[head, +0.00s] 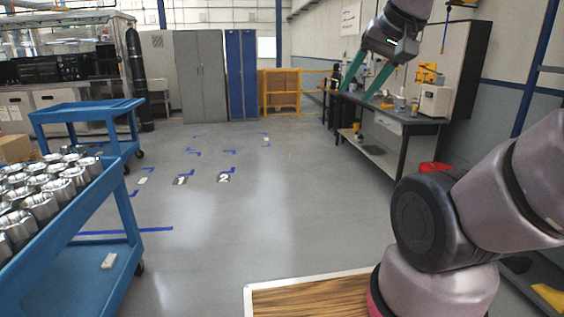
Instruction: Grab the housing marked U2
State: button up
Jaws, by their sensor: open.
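Several shiny metal housings (41,207) stand close together on the top of a blue cart (75,228) at the left edge. No marking on them can be read here, so I cannot tell which one is U2. Some are cut off by the picture's left edge. My gripper (356,95), with two green fingers, is at the upper right, high up and far from the housings. Its fingers are apart and nothing shows between them.
A second blue cart (82,107) stands behind the first. Floor marks 1 (180,180) and 2 (224,178) lie on open grey floor. A workbench (392,122) with tools stands at the right. A wood-grain board (310,298) is at the bottom.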

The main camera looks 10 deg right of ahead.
aim_at(400, 101)
jog(key=i, duration=4.05)
jog(key=i+z, duration=0.2)
jog(key=i, duration=0.4)
jog(key=i+z, duration=0.2)
jog(key=i, duration=0.4)
jog(key=i+j+z, duration=0.2)
jog(key=i, duration=0.4)
jog(key=i+j+z, duration=0.1)
jog(key=i+z, duration=0.35)
jog(key=i+j+z, duration=0.25)
jog(key=i+z, duration=0.2)
jog(key=i+j+z, duration=0.35)
jog(key=z, duration=0.15)
jog(key=i+j+z, duration=0.15)
jog(key=j, duration=0.9)
jog(key=i+j+z, duration=0.15)
jog(key=j, duration=0.95)
jog(key=i+j+z, duration=0.1)
jog(key=j, duration=1)
jog(key=i+j+z, duration=0.15)
jog(key=j, duration=0.95)
jog(key=z, duration=1.3)
jog(key=i+j, duration=0.05)
